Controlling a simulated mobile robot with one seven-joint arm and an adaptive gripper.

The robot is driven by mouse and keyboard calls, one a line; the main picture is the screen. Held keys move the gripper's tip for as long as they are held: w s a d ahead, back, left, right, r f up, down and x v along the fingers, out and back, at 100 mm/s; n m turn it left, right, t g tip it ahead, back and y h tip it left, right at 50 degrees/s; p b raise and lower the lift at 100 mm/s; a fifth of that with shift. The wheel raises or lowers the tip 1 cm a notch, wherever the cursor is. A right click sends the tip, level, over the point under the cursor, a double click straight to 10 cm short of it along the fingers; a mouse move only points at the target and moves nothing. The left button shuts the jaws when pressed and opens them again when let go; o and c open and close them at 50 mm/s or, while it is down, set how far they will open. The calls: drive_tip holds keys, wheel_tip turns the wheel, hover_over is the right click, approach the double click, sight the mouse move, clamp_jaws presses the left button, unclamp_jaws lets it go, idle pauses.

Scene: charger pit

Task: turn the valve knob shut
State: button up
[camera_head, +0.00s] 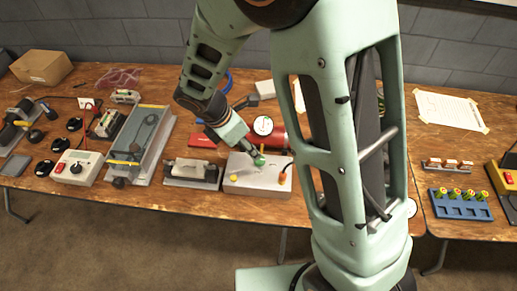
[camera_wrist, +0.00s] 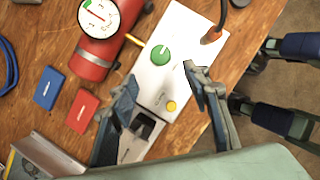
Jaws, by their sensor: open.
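A round green knob (camera_wrist: 160,55) with a pale mark on top sits on a white box (camera_wrist: 188,77). In the wrist view it lies just beyond the gap between my fingertips. The knob (camera_head: 259,161) also shows in the head view, at the end of my arm. My gripper (camera_wrist: 161,79) is open and empty above the box, with one finger on each side of the picture's middle. In the head view my gripper (camera_head: 250,150) is at the knob; I cannot tell whether it touches.
A red cylinder (camera_wrist: 92,58) with a dial gauge (camera_wrist: 98,17) lies beside the box. An orange plug (camera_wrist: 211,36) with a dark cable and a yellow button (camera_wrist: 171,106) are on the box. Small blue (camera_wrist: 48,87) and red (camera_wrist: 82,110) cases lie left.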

sight(259, 160)
drive_tip(key=x, duration=0.9)
drive_tip(key=shift+d+f+b, duration=0.15)
drive_tip(key=shift+f+b, duration=0.1)
drive_tip(key=shift+b, duration=0.15)
drive_tip(key=c, duration=1.2)
drive_tip(key=shift+o, duration=0.2)
drive_tip(key=shift+w, duration=0.1)
